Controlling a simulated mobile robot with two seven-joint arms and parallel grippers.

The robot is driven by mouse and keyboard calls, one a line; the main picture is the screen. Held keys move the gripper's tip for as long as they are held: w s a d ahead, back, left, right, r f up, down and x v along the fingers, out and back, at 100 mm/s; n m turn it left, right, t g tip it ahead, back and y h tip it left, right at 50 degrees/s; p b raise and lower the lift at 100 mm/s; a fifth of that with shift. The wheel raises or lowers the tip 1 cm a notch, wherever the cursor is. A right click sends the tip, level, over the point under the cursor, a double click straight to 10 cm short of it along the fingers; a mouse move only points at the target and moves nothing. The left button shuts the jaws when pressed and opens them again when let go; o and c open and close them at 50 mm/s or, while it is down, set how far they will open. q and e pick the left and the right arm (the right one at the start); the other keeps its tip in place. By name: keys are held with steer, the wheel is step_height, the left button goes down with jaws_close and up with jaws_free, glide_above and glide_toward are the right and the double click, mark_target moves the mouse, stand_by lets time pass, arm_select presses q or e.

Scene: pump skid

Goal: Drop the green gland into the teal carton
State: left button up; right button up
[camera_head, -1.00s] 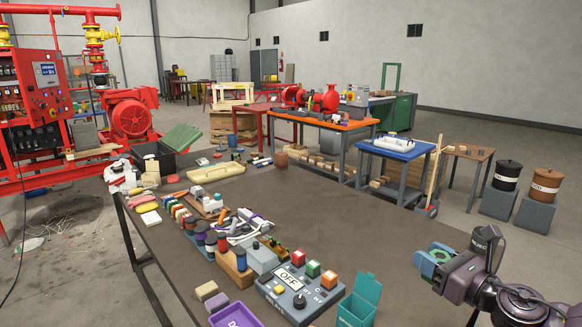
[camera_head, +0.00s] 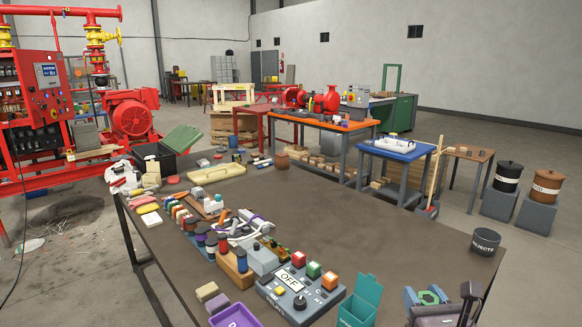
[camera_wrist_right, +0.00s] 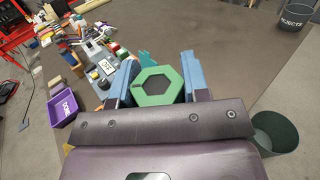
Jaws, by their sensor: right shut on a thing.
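The green gland (camera_head: 427,297), a hexagonal ring, is held between the fingers of my right gripper (camera_head: 429,294) at the lower right of the head view. In the right wrist view the gland (camera_wrist_right: 141,90) sits between the two blue fingers of the same gripper (camera_wrist_right: 157,75), its opening facing the camera. The teal carton (camera_head: 358,304) stands open on the near part of the dark table, its lid raised at the back. My gripper is to the right of it and apart from it. A teal edge (camera_wrist_right: 145,56) shows behind the fingers in the wrist view. My left gripper is not in view.
The grey rejects bucket (camera_head: 485,241) stands at the table's right corner. Left of the carton are the switch box (camera_head: 298,290) and a purple tray (camera_head: 236,316). The table's middle right is clear. A dark green bin (camera_wrist_right: 277,133) shows in the wrist view.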

steer(key=s+a+f, duration=0.3)
steer(key=s+f, duration=0.1)
steer(key=shift+s+a+f+h, duration=0.25)
steer(key=shift+a+f+h, duration=0.05)
steer(key=shift+a, duration=0.1)
steer(key=shift+f+m, duration=0.1)
steer(key=shift+m, duration=0.2)
